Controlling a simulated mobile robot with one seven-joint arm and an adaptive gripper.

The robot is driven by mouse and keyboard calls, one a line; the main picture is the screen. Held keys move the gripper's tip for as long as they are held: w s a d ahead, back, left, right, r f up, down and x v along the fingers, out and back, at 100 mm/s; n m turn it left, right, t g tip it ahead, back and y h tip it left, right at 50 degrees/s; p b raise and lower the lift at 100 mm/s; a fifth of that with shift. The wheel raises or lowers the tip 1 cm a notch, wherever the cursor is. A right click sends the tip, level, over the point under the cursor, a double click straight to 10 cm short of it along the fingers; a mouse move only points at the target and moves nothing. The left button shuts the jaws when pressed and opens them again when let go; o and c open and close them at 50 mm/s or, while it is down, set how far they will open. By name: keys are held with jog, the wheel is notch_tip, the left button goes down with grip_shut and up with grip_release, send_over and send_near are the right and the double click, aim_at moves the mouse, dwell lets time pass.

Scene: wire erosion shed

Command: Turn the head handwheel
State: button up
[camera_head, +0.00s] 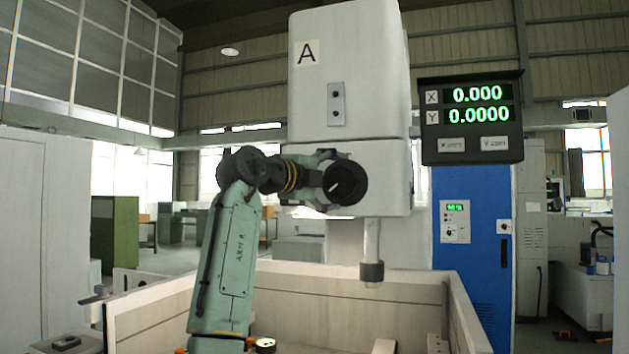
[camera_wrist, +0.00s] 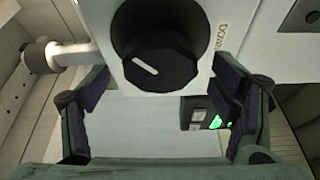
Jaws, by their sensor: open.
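The head handwheel (camera_head: 345,182) is a round black knob with a white pointer line, on the front of the white machine head. In the wrist view the knob (camera_wrist: 160,68) fills the top middle, its white line pointing to the upper left. A label reading "DOWN" stands to its right. My gripper (camera_wrist: 163,84) is open, with one dark finger pad on each side of the knob's near part.
A spindle tube (camera_head: 371,255) hangs below the head, above a walled tank (camera_head: 400,291). Open floor shows at the left behind my arm.

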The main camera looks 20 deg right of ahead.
aim_at(339, 185)
jog(key=v, duration=0.9)
jog(key=shift+d, duration=0.15)
jog(key=s+d+f+n+t+y+b, duration=0.1)
jog(key=d+f+n+t+y+b, duration=0.3)
jog(key=n, duration=1.2)
jog(key=s+d+r+n+t+y+b, duration=0.15)
jog(key=n+t+b, duration=0.4)
jog(key=n, duration=1.05)
jog(key=shift+n+t+y, duration=0.3)
jog(key=shift+t+y, duration=0.15)
jog(key=p+x, duration=0.2)
jog(key=x, duration=0.2)
jog(key=p+x, duration=0.3)
jog(key=x, duration=0.2)
jog(key=shift+w+f, duration=0.2)
jog(key=shift+w, duration=0.05)
jog(key=shift+w+d, duration=0.2)
jog(key=shift+w, duration=0.2)
